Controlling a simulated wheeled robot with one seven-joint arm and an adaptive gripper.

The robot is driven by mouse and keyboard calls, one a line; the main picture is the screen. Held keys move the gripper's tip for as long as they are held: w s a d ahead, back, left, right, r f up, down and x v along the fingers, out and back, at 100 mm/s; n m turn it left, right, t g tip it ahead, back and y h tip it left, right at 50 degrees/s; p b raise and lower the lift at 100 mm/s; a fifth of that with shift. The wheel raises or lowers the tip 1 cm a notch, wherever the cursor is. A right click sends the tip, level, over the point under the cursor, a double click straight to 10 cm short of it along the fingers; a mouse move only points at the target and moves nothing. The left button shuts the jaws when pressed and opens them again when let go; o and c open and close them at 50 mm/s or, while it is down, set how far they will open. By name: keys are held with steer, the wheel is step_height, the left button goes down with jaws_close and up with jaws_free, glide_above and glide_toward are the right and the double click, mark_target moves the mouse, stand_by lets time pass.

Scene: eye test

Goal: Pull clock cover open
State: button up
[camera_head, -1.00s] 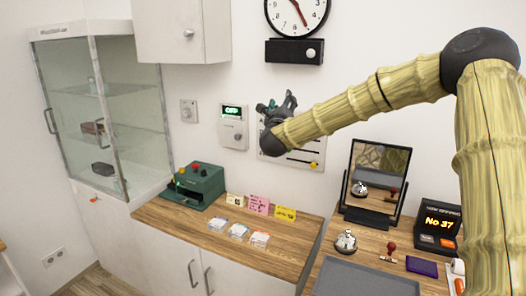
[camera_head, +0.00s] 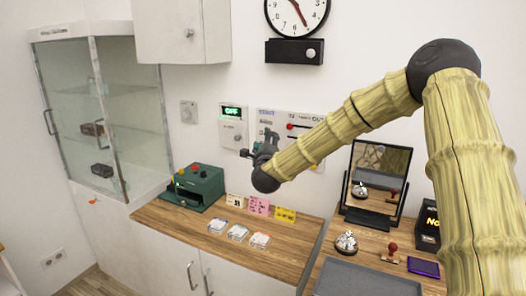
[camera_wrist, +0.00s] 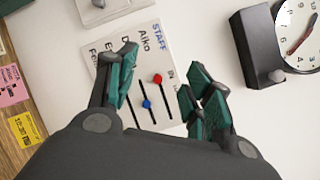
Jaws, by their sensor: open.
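The round white wall clock (camera_head: 297,14) has a black rim and is cut off by the top edge of the head view. A black box (camera_head: 287,51) with a pale round knob (camera_head: 310,53) is on the wall just below it. In the wrist view the clock (camera_wrist: 303,32), black box (camera_wrist: 252,50) and knob (camera_wrist: 277,76) appear at the upper right. My gripper (camera_head: 258,146) is open, below and left of the clock, in front of a staff board. Its two green-padded fingers (camera_wrist: 160,88) are apart in the wrist view, with nothing held between them.
The white staff board (camera_wrist: 153,55) with red and blue sliders is behind my fingers. A wall cabinet (camera_head: 180,32) hangs left of the clock. Below are a wooden counter (camera_head: 165,222), a green machine (camera_head: 195,187) and a mirror (camera_head: 378,175).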

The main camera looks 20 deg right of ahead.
steer(key=shift+s+a+f+n+y, duration=0.15)
steer(key=shift+a+f+n, duration=0.15)
steer(key=shift+f, duration=0.35)
steer(key=shift+w+a+f+n+y, duration=0.15)
steer(key=shift+a+f+n, duration=0.1)
steer(key=shift+f, duration=0.35)
steer(key=shift+s, duration=0.1)
